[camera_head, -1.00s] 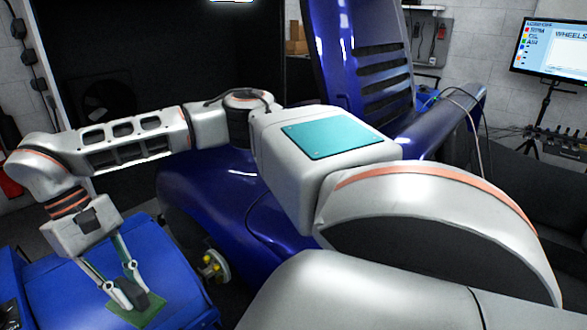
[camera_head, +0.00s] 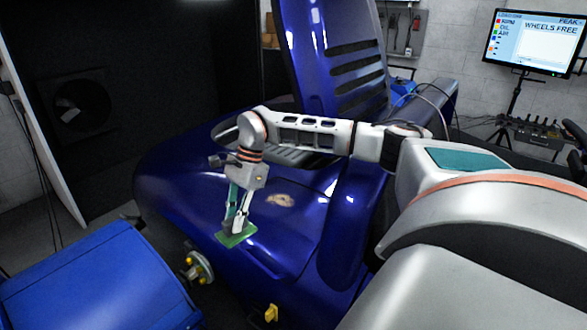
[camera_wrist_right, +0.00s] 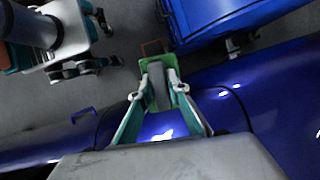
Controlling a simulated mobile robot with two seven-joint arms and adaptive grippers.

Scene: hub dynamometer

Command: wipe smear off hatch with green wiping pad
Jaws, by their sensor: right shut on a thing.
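The smear (camera_head: 280,200) is a tan-brown patch on the glossy blue hatch panel (camera_head: 300,235) in the head view. My right gripper (camera_head: 238,222) is shut on the green wiping pad (camera_head: 232,240) and points down, to the left of and nearer than the smear. The pad is apart from the smear; I cannot tell whether it touches the blue bodywork. In the right wrist view the pad (camera_wrist_right: 173,64) shows between and beyond the fingertips (camera_wrist_right: 166,85). The smear is not clearly seen there. My left gripper is not in view.
A blue cabinet (camera_head: 95,275) stands at the lower left. A hub with yellow studs (camera_head: 198,266) sticks out between it and the vehicle. A raised blue louvred panel (camera_head: 340,60) rises behind the smear. A monitor (camera_head: 535,40) stands at the back right.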

